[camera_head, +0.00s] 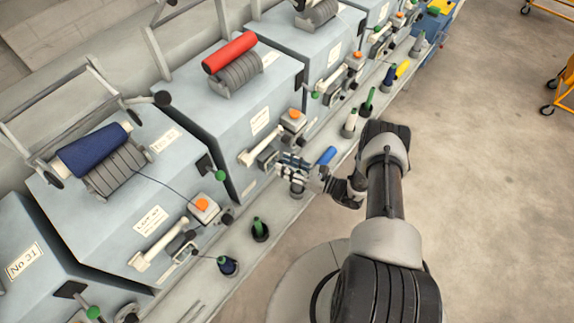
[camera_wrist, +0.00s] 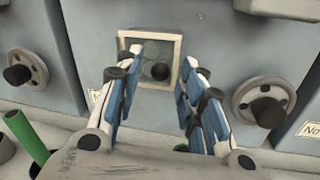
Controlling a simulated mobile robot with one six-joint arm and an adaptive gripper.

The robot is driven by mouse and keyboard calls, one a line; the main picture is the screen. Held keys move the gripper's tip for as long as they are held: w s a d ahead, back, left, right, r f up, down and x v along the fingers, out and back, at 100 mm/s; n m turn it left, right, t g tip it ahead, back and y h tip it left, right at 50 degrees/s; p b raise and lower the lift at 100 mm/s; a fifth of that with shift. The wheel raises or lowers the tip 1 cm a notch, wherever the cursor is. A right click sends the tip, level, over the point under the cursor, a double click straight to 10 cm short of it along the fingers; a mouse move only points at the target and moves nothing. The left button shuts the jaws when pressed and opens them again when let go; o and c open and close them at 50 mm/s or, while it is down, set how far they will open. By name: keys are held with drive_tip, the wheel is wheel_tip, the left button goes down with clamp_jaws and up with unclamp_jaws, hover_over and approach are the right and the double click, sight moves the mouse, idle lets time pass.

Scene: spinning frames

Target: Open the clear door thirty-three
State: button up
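In the wrist view, a small square clear door (camera_wrist: 150,50) with a pale frame sits in the grey front of a machine. A dark round knob (camera_wrist: 160,71) shows at its lower right, and the door looks shut. I cannot read a number thirty-three on it. My gripper (camera_wrist: 162,58) is open and empty, with its two blue-padded fingers pointing at the door, one to each side of the knob. I cannot tell whether the fingertips touch the frame. In the head view my gripper (camera_head: 294,168) is at the machine's lower front, and the door cannot be made out.
Round dials (camera_wrist: 263,102) and (camera_wrist: 26,74) flank the door on the machine fronts. A green bobbin (camera_wrist: 27,138) stands at lower left.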

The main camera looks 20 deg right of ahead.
drive_tip(key=shift+c, duration=0.5)
clamp_jaws()
